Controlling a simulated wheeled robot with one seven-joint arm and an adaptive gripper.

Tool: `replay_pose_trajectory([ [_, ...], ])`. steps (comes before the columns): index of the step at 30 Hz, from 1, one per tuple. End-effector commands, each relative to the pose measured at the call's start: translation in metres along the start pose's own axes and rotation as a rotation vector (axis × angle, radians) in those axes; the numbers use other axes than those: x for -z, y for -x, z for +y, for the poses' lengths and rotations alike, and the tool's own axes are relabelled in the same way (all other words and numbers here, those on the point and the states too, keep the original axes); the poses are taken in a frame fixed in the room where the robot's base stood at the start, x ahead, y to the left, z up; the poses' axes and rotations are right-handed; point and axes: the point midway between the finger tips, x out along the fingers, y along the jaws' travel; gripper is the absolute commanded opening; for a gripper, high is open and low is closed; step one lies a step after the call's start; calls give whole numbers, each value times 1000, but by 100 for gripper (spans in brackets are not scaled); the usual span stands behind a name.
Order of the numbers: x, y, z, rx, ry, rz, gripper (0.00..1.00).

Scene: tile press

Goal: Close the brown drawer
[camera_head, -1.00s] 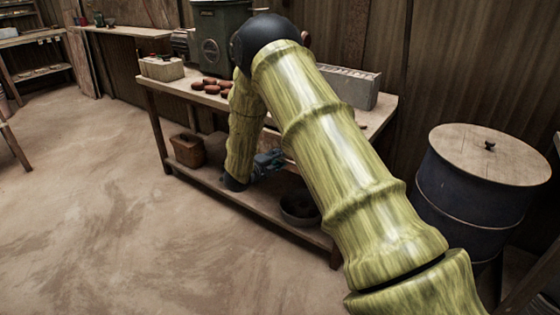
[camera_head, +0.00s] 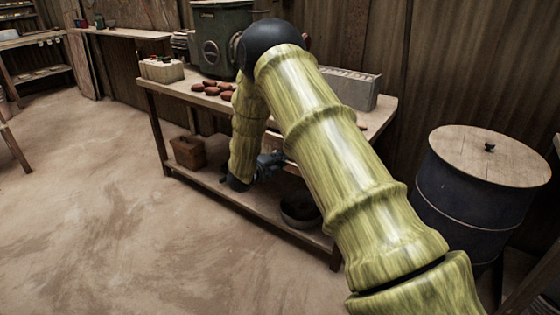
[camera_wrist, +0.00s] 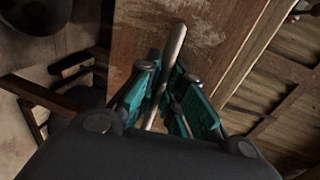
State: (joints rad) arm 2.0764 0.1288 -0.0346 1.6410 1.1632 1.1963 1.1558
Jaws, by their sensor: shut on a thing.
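The brown drawer (camera_wrist: 135,45) shows in the wrist view as a worn reddish-brown wooden panel. A pale rod-like handle (camera_wrist: 177,42) stands across it. My gripper (camera_wrist: 168,78) has its teal fingers on both sides of the handle and is shut on it. In the head view my gripper (camera_head: 268,163) is under the front of the workbench, partly hidden by my arm. The drawer is mostly hidden there behind my arm, so how far it is open is hard to tell.
The workbench (camera_head: 155,83) carries red-brown pieces (camera_head: 212,89), a green machine (camera_head: 222,35) and a grey block (camera_head: 350,88). A brown box (camera_head: 187,151) and a dark bowl (camera_head: 299,211) sit on its lower shelf. A dark blue barrel (camera_head: 465,205) stands at right. The floor at left is clear.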

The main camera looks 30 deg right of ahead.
Motion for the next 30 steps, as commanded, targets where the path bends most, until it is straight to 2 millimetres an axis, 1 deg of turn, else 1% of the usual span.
replay_pose_trajectory([
  [6, 0, -28, -6, 0, -3, 1, 0],
  [9, 0, -39, -8, 1, -1, 1, 0],
  [18, 2, -44, -10, 3, -1, 2, 0],
  [19, 2, -44, -11, 3, -1, 2, 13],
  [22, 1, -44, -11, 3, -1, 2, 31],
  [30, 0, -41, -10, 2, -1, -1, 32],
])
